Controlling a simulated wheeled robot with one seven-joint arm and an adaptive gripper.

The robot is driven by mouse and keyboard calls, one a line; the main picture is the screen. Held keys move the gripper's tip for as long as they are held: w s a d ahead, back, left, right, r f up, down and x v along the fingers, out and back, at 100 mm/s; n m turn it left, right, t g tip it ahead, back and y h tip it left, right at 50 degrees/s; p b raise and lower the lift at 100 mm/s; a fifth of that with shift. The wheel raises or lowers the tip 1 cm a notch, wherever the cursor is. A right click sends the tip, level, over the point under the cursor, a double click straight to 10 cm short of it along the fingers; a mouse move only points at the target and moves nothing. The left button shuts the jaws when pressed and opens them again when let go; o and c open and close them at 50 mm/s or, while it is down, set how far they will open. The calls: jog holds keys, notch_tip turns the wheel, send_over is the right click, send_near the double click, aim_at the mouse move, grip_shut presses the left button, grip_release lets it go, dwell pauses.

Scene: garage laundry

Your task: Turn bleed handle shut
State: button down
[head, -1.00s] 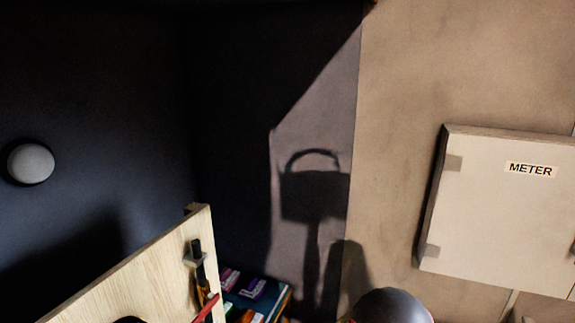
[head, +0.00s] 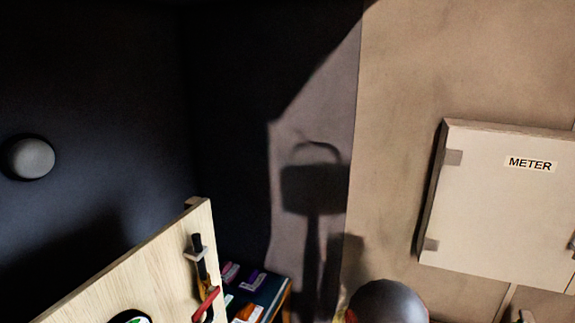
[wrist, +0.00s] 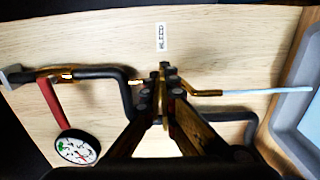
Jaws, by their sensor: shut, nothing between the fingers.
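The wooden board (wrist: 100,40) fills most of the wrist view, with a small white label reading BLEED (wrist: 161,37). My gripper (wrist: 165,78) is shut and empty, its tips together at the pipework just below the label. A brass outlet (wrist: 206,93) sticks out to the right of the tips, with a pale blue hose (wrist: 270,91) on its end. The bleed handle cannot be made out apart from the fingers; they cover the fitting there. In the head view, the board (head: 150,265) stands at lower left, and my gripper is not visible.
A red lever (wrist: 50,98) and round gauge (wrist: 77,147) are left of my gripper, beside black insulated pipe (wrist: 105,72). A grey-framed bin or tray (wrist: 290,85) is at right. A METER box (head: 500,210) hangs on the wall. Small packets lie on a table (head: 268,290).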

jog(key=shift+w+f+p, duration=0.1)
jog(key=shift+f+p, duration=0.25)
jog(key=shift+f, duration=0.05)
jog(key=shift+f, duration=0.35)
jog(key=shift+s+f+p, duration=0.2)
jog(key=shift+f+p, duration=0.2)
jog(key=shift+w+d+f, duration=0.1)
jog(key=shift+w+f, duration=0.05)
jog(key=shift+w, duration=0.15)
jog(key=shift+p+v, duration=1)
jog(key=shift+v, duration=2)
jog(key=shift+w, duration=0.1)
